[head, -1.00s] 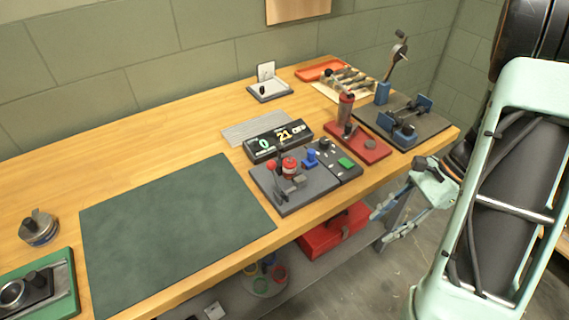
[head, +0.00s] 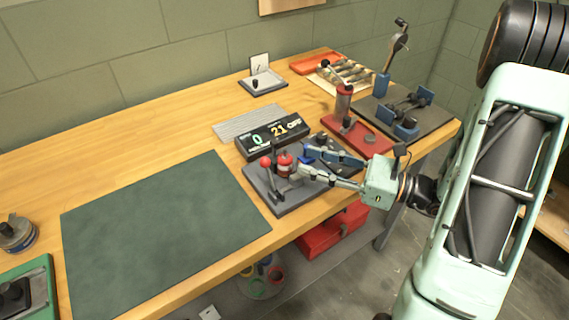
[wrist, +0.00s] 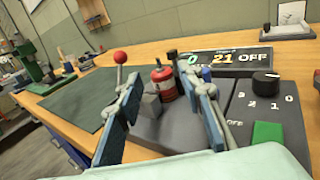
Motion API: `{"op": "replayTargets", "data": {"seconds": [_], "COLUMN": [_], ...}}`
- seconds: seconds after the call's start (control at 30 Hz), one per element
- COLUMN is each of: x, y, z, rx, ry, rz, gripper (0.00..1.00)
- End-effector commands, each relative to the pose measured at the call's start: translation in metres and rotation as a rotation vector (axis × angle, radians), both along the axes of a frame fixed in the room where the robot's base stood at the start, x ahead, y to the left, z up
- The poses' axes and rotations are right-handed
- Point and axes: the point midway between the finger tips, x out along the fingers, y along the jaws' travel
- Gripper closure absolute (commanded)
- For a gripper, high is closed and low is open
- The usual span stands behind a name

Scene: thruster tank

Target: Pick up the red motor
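The red motor (head: 284,166), a small red cylinder with a pale band, stands upright on a dark grey fixture (head: 262,190) near the table's front edge. In the wrist view the motor (wrist: 163,82) shows between my two spread fingers, at or just past their tips. My gripper (head: 301,160) is open and empty, reaching in from the right over the fixture with its tips close to the motor. In the wrist view my gripper (wrist: 163,84) has one finger on each side of the motor. I cannot tell whether either touches it.
A lever with a red ball (wrist: 120,58) rises just left of the motor. A grey block (wrist: 150,106) stands in front of it. A display box (head: 272,136) stands behind, and a control panel with a green button (wrist: 268,132) lies right. The green mat (head: 160,225) is bare.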

Motion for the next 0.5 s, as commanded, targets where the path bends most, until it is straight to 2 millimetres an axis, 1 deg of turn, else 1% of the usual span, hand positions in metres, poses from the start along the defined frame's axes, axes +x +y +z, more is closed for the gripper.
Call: {"op": "replayTargets", "data": {"seconds": [0.13, 0.33, 0.5], "x": [0.004, 0.013, 0.019], "y": [0.012, 0.04, 0.052], "z": [0.0, -0.001, -0.001], "rx": [-0.001, -0.001, -0.001], "ry": [0.0, -0.001, -0.001], "rz": [0.003, 0.005, 0.002], "gripper": [0.66, 0.66, 0.66]}}
